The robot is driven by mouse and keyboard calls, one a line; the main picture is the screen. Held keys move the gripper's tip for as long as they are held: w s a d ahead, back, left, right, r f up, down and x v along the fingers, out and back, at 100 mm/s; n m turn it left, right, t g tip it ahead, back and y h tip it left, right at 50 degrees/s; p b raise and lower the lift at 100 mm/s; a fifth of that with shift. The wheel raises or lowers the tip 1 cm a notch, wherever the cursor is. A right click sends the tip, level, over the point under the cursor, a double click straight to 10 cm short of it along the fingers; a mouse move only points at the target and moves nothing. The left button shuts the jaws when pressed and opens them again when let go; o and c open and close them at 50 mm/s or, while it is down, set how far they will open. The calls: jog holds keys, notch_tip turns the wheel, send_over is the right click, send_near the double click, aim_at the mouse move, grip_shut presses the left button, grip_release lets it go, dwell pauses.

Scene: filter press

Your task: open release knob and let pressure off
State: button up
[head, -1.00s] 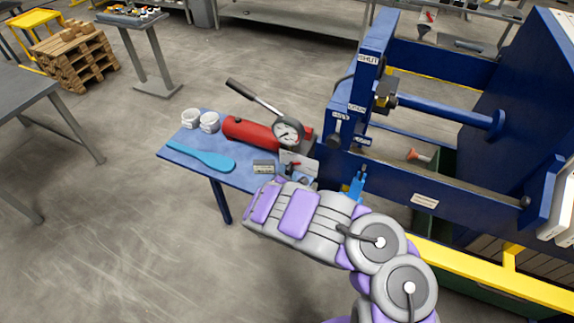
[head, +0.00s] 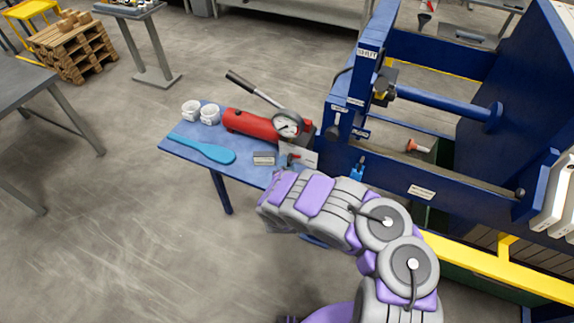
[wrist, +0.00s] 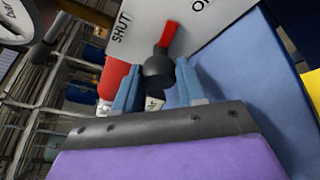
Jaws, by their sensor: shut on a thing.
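The release knob (wrist: 158,68) is a black round knob with a red pointer, in front of a white plate (wrist: 150,25) marked SHUT and O…, the rest cut off. Its red pointer tilts between the two words. In the wrist view my gripper (wrist: 157,82) has its two blue-grey fingers on either side of the knob, shut on it. In the head view the red hand pump (head: 252,124) with its round gauge (head: 288,125) and black lever lies on the blue side table (head: 180,150). My arm hides the gripper there; the knob shows small beside the plate.
The blue press frame (head: 345,110) stands close right of the pump. A yellow rail (head: 480,265) runs low at right.

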jog(key=o, duration=1.1)
jog(key=shift+c, duration=0.2)
jog(key=s+r+p, duration=0.2)
jog(key=s+p, duration=0.5)
jog(key=s, duration=1)
jog(key=shift+d+r, duration=0.2)
jog(key=shift+r, duration=0.2)
